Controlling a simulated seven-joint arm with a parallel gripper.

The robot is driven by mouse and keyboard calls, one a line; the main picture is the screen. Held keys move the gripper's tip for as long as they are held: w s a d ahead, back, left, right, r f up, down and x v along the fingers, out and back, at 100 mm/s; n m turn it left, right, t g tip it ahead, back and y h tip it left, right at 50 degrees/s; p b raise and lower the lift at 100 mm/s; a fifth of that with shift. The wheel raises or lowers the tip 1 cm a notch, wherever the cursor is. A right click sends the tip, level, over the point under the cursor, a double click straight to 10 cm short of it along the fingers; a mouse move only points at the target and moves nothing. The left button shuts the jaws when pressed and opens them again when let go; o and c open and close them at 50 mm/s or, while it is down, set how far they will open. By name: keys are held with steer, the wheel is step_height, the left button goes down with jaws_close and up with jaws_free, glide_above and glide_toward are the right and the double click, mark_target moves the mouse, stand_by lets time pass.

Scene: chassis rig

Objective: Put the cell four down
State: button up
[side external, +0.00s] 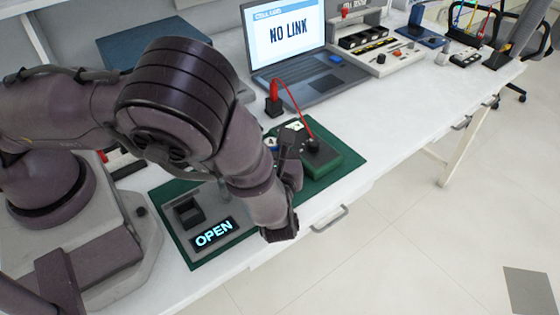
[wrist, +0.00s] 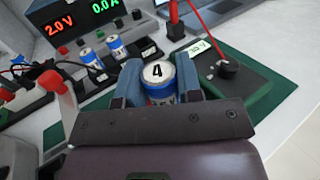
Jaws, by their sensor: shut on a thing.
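Cell four (wrist: 157,74), a blue-and-white cylinder with a black 4 on its white top, sits upright between the two fingers of my gripper (wrist: 160,84) in the wrist view. The gripper is shut on it. In the side view my gripper (side external: 284,150) is over the green mat, beside a green block, and largely hidden by my own arm. A small round white top with a dark mark shows there too, probably cell four (side external: 270,143). The cell's lower part is hidden, so I cannot tell whether it touches anything below.
The green block (side external: 322,160) carries a red lead. A grey panel reading OPEN (side external: 214,233) lies on the green mat (side external: 350,166). The laptop (side external: 290,40) shows NO LINK. Two other cells (wrist: 117,47) (wrist: 87,56) stand near a meter (wrist: 75,25) reading 2.0 V.

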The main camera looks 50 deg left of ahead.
steer(key=shift+w+d+f, duration=0.1)
steer(key=shift+w+f, duration=0.55)
steer(key=shift+f, duration=0.15)
steer(key=shift+w+d+f, duration=0.1)
steer(key=shift+w+f, duration=0.05)
steer(key=shift+f, duration=0.8)
steer(key=shift+w+f, duration=0.15)
steer(key=shift+f, duration=0.8)
steer(key=o, duration=1)
steer(key=shift+f, duration=0.15)
steer(key=v, duration=1.2)
steer(key=shift+r, duration=0.2)
